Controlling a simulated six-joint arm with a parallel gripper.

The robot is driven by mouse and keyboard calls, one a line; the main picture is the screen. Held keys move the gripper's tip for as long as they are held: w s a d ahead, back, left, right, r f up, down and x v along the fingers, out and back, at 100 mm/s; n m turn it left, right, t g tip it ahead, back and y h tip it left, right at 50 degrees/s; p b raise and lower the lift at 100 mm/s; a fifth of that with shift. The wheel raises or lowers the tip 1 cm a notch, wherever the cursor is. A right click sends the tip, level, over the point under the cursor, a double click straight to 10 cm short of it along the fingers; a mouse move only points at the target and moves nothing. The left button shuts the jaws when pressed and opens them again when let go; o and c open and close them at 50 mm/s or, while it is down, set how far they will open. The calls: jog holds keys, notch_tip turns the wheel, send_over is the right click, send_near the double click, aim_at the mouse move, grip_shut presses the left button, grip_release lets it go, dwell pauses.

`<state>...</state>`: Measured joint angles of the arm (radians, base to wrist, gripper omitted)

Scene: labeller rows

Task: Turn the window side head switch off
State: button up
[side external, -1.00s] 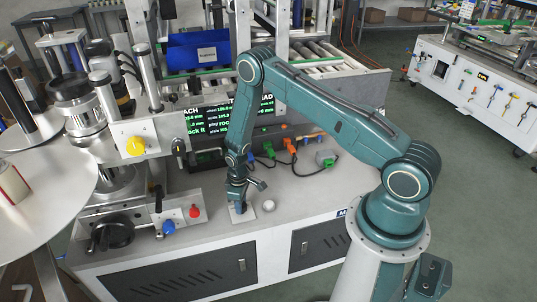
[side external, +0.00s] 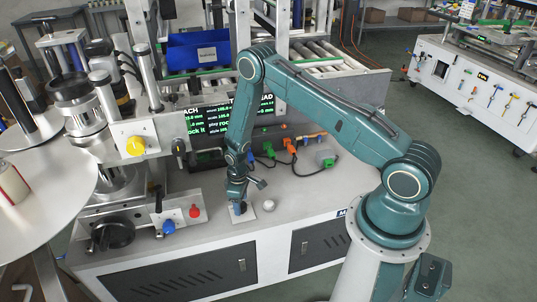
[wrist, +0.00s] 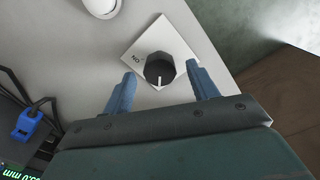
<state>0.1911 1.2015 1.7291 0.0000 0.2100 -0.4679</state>
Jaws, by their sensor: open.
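A black rotary knob (wrist: 159,69) sits on a square white plate (wrist: 178,42) with small lettering, seen in the wrist view. A white pointer line on the knob faces my gripper's side of the picture. My gripper (wrist: 161,72) is open, with one blue finger on each side of the knob and visible gaps between. In the side external view my gripper (side external: 238,208) is low over the white plate (side external: 265,208), and it hides the knob. I cannot tell whether this knob is the window side head switch.
A white rounded object (side external: 269,205) stands just right of the plate. Coloured connectors with cables (side external: 289,145) lie behind my gripper.

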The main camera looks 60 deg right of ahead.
notch_tip(320, 180, up, 13)
dwell(0.8)
jog(key=shift+r, duration=0.1)
jog(key=s+a+r+m+t, duration=0.1)
jog(key=s+a+r, duration=0.15)
jog(key=r, duration=0.95)
jog(key=s+a+r+t, duration=0.2)
jog(key=s+r, duration=0.2)
jog(key=r, duration=0.8)
jog(key=s+a+r+m+t, duration=0.1)
jog(key=s+a+r, duration=0.1)
jog(key=s+r, duration=0.3)
jog(key=s+a+r+m+t, duration=0.1)
jog(key=s+r, duration=0.4)
jog(key=s, duration=0.9)
jog(key=shift+s+a+r+t, duration=0.3)
jog(key=shift+a+r, duration=0.05)
jog(key=shift+a, duration=0.15)
